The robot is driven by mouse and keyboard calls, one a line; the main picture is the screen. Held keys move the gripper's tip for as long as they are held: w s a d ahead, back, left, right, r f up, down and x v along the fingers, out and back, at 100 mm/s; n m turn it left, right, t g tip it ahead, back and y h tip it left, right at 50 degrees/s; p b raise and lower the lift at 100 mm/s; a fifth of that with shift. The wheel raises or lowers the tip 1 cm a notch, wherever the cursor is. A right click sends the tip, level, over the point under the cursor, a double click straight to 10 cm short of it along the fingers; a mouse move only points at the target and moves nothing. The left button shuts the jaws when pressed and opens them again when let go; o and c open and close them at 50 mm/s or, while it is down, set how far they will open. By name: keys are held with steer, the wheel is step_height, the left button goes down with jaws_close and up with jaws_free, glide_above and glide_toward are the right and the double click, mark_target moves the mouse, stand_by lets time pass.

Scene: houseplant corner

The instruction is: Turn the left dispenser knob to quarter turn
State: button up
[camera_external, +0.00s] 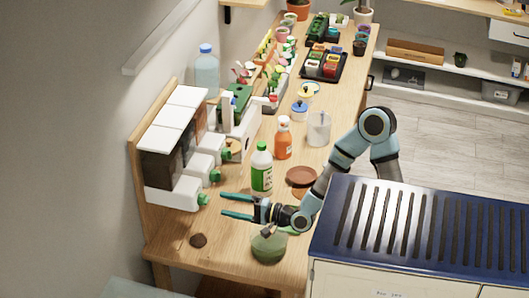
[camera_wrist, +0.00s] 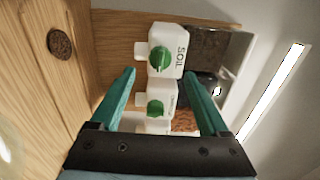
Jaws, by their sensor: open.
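The dispenser unit has several white spouts with green knobs. The left dispenser, labelled SOIL (camera_wrist: 181,50), has a round green knob (camera_wrist: 159,58) with a raised ridge; in the external view this knob (camera_external: 203,199) is at the near end of the row. My gripper (camera_external: 222,205) is open and empty, its two teal fingers pointing at this knob from a short distance. In the wrist view the knob shows between the fingertips of my gripper (camera_wrist: 158,72), with no contact visible. A second green knob (camera_wrist: 155,107) lies lower, between the fingers.
A dark brown disc (camera_external: 198,240) lies on the wooden table (camera_external: 165,250) near the spouts. A green-labelled white bottle (camera_external: 262,170) and an orange bottle (camera_external: 283,140) stand behind my gripper. A green bowl (camera_external: 268,246) sits below my wrist.

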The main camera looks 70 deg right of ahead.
steer(key=shift+s+b, duration=0.75)
steer(key=shift+s, duration=1.5)
steer(key=s+a+f+n+g+y+p, duration=0.1)
steer(key=s+a+f+n+g+p, duration=0.55)
steer(key=n, duration=0.55)
steer(key=s+f+n+g+b, duration=0.1)
steer(key=s+f+g, duration=0.1)
steer(key=s+g, duration=0.1)
steer(key=s+d+f+n+g+b, duration=0.1)
steer(key=s+n+g, duration=0.1)
steer(key=s, duration=0.4)
steer(key=s+d+f+n+g+h+b, duration=0.1)
steer(key=s+f+g+b, duration=0.1)
steer(key=s+g, duration=0.2)
steer(key=shift+s+d+f+n+g, duration=0.1)
steer(key=shift+s+f+n+g, duration=0.3)
steer(key=shift+s, duration=0.1)
steer(key=shift+s+r, duration=0.1)
steer(key=shift+s, duration=0.1)
